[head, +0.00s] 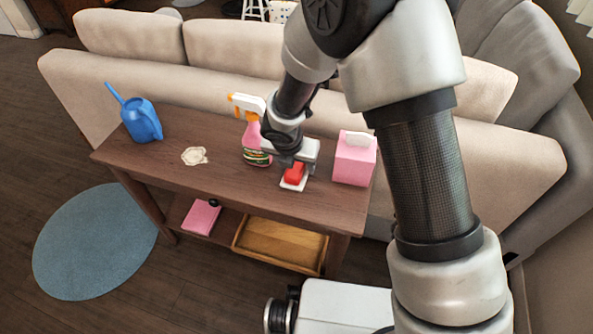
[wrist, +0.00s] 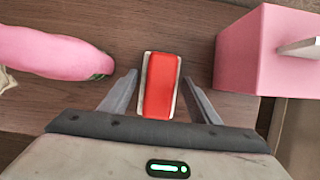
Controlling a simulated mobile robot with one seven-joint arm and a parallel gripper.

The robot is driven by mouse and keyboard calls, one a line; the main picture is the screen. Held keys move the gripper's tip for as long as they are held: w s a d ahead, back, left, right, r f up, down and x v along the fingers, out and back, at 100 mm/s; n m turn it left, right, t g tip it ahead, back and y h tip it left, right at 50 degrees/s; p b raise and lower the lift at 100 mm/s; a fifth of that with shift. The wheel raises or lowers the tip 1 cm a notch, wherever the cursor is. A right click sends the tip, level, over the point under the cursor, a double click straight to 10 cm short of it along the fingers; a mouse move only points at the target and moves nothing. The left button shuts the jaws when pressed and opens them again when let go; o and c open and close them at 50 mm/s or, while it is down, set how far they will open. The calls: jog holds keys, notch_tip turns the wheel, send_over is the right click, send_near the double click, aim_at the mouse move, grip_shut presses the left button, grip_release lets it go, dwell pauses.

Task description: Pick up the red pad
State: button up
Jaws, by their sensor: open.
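The red pad (wrist: 161,84) lies on a white base on the wooden table. In the wrist view it sits between the two open fingers of my gripper (wrist: 160,90), with a gap on each side. In the head view the red pad (head: 294,174) shows just below my gripper (head: 297,163), near the table's front edge. The gripper is empty. Its fingertips are mostly hidden in the head view, so their height above the pad is hard to tell.
A pink tissue box (head: 354,160) stands close on the right. A pink spray bottle (head: 252,135) stands close on the left. A crumpled cream item (head: 194,155) and a blue watering can (head: 141,119) are farther left. The sofa (head: 80,75) backs the table (head: 225,185).

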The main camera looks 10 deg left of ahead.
aim_at(296, 163)
jog(key=shift+f, duration=0.25)
dwell(0.3)
jog(key=c, duration=0.8)
notch_tip(296, 163, up, 10)
jog(key=p, duration=0.4)
jog(key=shift+r+p, duration=0.25)
jog(key=shift+p, duration=0.1)
